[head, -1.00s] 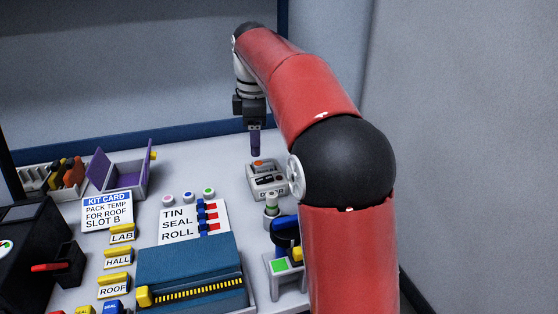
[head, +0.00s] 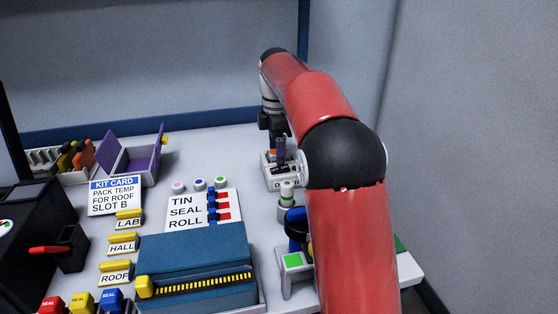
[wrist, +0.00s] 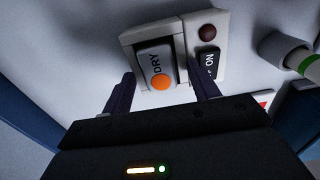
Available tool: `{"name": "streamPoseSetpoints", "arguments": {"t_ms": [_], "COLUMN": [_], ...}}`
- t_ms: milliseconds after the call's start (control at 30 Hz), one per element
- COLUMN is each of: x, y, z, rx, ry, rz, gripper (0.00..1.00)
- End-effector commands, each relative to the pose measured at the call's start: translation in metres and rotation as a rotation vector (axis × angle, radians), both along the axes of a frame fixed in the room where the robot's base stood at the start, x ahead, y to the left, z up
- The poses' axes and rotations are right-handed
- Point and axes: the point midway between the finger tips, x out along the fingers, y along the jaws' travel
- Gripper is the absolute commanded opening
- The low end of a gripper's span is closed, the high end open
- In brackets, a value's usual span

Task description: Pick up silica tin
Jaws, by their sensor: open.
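The silica tin appears to be the light grey block marked DRY with an orange dot (wrist: 153,68), seated in a pale dryer unit (wrist: 191,28) in the wrist view. In the head view the dryer (head: 281,184) stands at the back right of the table, and the tin is largely hidden behind my gripper. My gripper (head: 281,148) points down over the dryer. In the wrist view its dark fingers (wrist: 162,90) are open and spread to either side of the tin's near end. I cannot tell whether they touch it.
The dryer has a dark red lamp (wrist: 207,32) and a black ON switch (wrist: 208,62). A white bottle with a green band (head: 286,195) stands close in front.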

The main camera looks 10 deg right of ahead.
Motion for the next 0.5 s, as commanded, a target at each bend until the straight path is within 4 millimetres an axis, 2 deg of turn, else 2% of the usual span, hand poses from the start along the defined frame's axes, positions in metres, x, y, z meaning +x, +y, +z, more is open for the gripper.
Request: {"name": "streamPoseSetpoints", "arguments": {"t_ms": [200, 500], "x": [0.0, 0.0001], "y": [0.0001, 0.0001], "z": [0.0004, 0.0005], "rx": [0.0, 0.0], "ry": [-0.001, -0.001], "rz": [0.0, 0.0], "gripper": [0.59, 0.19]}}
